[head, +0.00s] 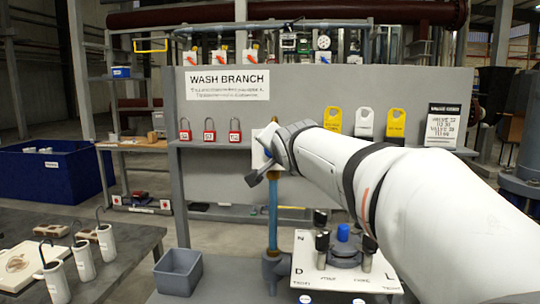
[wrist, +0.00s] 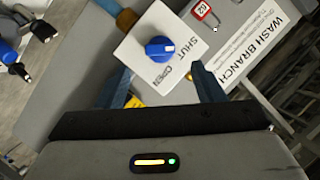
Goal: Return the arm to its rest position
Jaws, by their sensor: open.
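My arm reaches from the right across the head view. My gripper (head: 262,166) is at its end, in front of the grey panel below the WASH BRANCH sign. In the wrist view my gripper (wrist: 165,90) has its two dark fingers apart, with nothing between them. Beyond the fingers is a white plate (wrist: 140,65) marked SHUT and OPEN, with a blue knob (wrist: 160,48) on it. In the head view my gripper mostly hides this plate. I cannot tell the gap between fingers and knob.
The grey panel (head: 300,90) carries red padlocks (head: 209,130) and yellow and white tags (head: 364,122). A blue pipe (head: 272,215) stands below my gripper.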

